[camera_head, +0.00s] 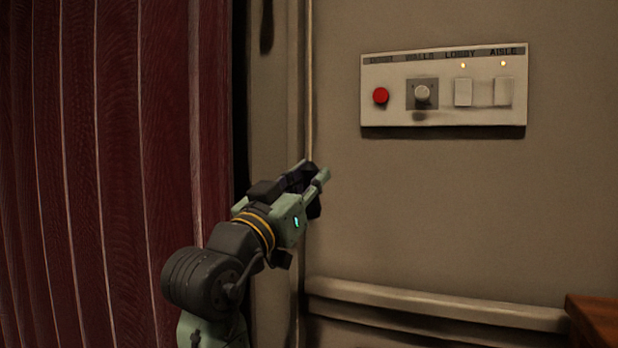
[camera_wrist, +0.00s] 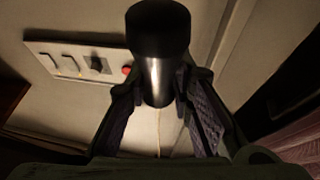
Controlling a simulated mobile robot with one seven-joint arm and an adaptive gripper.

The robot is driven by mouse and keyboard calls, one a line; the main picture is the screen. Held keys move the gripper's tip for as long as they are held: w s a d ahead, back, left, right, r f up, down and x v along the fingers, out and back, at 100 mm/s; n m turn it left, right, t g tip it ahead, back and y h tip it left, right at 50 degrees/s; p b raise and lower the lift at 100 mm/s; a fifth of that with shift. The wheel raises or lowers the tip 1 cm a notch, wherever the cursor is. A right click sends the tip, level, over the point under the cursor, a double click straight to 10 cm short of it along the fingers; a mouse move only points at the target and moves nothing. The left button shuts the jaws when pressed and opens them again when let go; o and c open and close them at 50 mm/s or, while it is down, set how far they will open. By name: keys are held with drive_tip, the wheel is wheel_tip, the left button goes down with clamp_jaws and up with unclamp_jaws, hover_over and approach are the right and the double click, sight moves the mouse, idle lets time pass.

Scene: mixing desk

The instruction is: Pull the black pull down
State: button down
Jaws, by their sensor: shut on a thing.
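The black pull (camera_wrist: 158,35) shows large in the wrist view, a cylinder with a black end and a shiny metal-grey part. The metal part lies between my two fingers, and the black end sticks out past them. My gripper (camera_wrist: 160,88) is shut on it. In the head view my gripper (camera_head: 313,182) is raised in front of the wall, left of and below the switch panel. There the pull is mostly hidden by the fingers. A thin pale cord (camera_head: 310,80) runs down the wall towards my gripper.
The switch panel (camera_head: 443,118) has a red button (camera_head: 380,96), a knob (camera_head: 422,93) and two rockers under small lit lamps. A dark red curtain (camera_head: 120,150) hangs left. A ledge (camera_head: 430,303) and a wooden corner (camera_head: 598,318) lie below. A dark elongated shape (camera_head: 266,25) shows at top.

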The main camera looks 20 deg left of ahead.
drive_tip(key=shift+d, duration=0.2)
drive_tip(key=c, duration=1.4)
unclamp_jaws()
drive_tip(key=shift+c, duration=0.2)
drive_tip(key=shift+a, duration=0.1)
drive_tip(key=v, duration=1.2)
